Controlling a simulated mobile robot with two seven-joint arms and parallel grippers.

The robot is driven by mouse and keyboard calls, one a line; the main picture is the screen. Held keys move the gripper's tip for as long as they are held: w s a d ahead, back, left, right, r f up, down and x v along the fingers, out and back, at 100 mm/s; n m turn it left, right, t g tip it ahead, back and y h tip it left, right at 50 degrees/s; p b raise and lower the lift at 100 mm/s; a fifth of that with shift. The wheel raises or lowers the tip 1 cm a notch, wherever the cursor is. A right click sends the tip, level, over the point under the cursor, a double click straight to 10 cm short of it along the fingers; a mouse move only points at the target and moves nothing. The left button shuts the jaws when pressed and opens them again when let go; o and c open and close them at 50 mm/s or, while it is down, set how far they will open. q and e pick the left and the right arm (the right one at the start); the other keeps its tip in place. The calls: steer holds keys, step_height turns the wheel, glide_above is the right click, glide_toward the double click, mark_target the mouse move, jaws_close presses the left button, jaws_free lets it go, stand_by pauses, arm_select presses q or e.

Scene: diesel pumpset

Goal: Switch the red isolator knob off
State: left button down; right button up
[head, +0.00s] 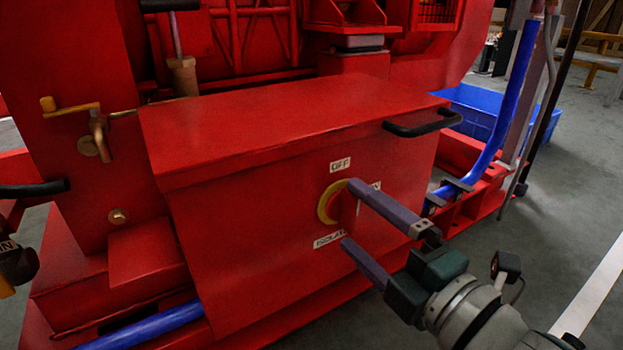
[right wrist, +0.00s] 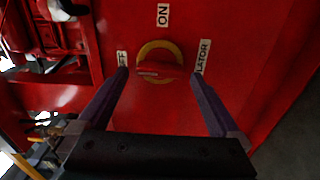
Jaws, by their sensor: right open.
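The isolator knob has a yellow ring (head: 328,203) and a red grip, on the front of a red box (head: 240,240). In the right wrist view the knob (right wrist: 160,64) shows its grip lying along the line between the OFF label (right wrist: 122,58) and the ISOLATOR label (right wrist: 202,56), with the ON label (right wrist: 163,15) off to its side. My right gripper (head: 351,212) is open, its fingers wide apart in front of the box, one on either side of the knob. I cannot tell how far the tips are from the panel. My left gripper is not in view.
A black handle (head: 423,123) juts from the box's right upper edge. A blue hose (head: 505,110) and a blue crate (head: 490,113) are on the right. A brass valve (head: 98,133) is on the left. Open grey floor lies at right.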

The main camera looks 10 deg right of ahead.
steer(key=p+v, duration=0.3)
steer(key=v, duration=0.6)
steer(key=shift+s+d+p, duration=0.15)
steer(key=shift+s+p, duration=0.05)
steer(key=shift+p, duration=0.1)
